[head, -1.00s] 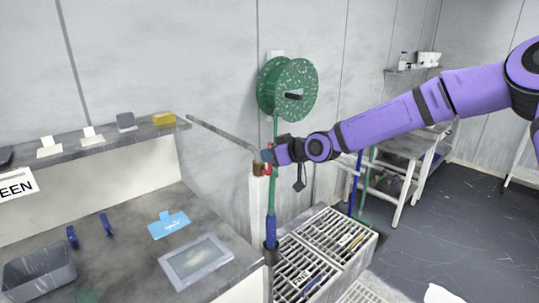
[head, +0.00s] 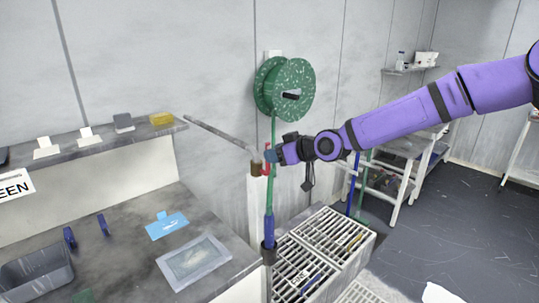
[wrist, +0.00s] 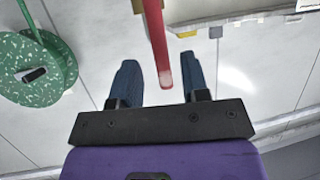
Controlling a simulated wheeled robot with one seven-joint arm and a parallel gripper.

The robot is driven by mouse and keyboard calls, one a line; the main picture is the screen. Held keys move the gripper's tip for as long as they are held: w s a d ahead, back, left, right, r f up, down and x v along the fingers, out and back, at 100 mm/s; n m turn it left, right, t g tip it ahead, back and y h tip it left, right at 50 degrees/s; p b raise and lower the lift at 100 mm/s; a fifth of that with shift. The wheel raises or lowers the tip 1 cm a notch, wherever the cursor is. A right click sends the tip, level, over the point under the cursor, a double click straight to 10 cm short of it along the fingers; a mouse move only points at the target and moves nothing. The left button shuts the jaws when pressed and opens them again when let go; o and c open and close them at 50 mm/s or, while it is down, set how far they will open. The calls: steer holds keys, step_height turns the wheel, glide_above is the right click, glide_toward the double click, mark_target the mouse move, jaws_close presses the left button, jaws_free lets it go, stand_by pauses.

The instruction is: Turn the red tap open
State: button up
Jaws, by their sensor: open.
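The red tap (head: 267,162) sits at the end of the grey pipe, above a brass-coloured fitting (head: 256,169). In the wrist view its red lever (wrist: 157,40) comes down from the top edge, with its rounded end between my two blue fingers. My gripper (head: 271,156) is at the tap in the head view and partly covers it. In the wrist view my gripper (wrist: 160,72) is open, with a visible gap on each side of the lever. I cannot tell how deep the lever lies between the fingers.
A green speckled hose reel (head: 286,88) is on the wall behind, with a green hose hanging down beside the tap. A grey pipe (head: 217,133) runs left to the shelf. A counter (head: 130,240) stands at left.

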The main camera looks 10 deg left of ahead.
steer(key=v, duration=0.7)
steer(key=shift+d, duration=0.2)
steer(key=shift+s+r, duration=0.1)
steer(key=s+d+r+m+h, duration=0.1)
steer(key=s+d+h, duration=0.25)
steer(key=d, duration=0.25)
steer(key=s+d+m+h, duration=0.2)
steer(key=s+d+h, duration=0.15)
steer(key=d, duration=0.35)
steer(key=s+d+r+m+h, duration=0.1)
steer(key=s+d+h, duration=0.25)
steer(key=d, duration=0.25)
steer(key=s+d+r+m, duration=0.3)
steer(key=s+d, duration=0.2)
steer(key=s, duration=0.3)
steer(key=s+d+r+m+h, duration=0.1)
steer(key=s+d+r+m, duration=0.1)
steer(key=s+d, duration=0.3)
steer(key=s+d+r+m+g, duration=0.1)
steer(key=s+d+r+m, duration=0.2)
steer(key=s, duration=0.9)
steer(key=shift+d+r+m+h, duration=0.3)
steer(key=shift+d+h, duration=0.05)
steer(key=shift+d, duration=0.85)
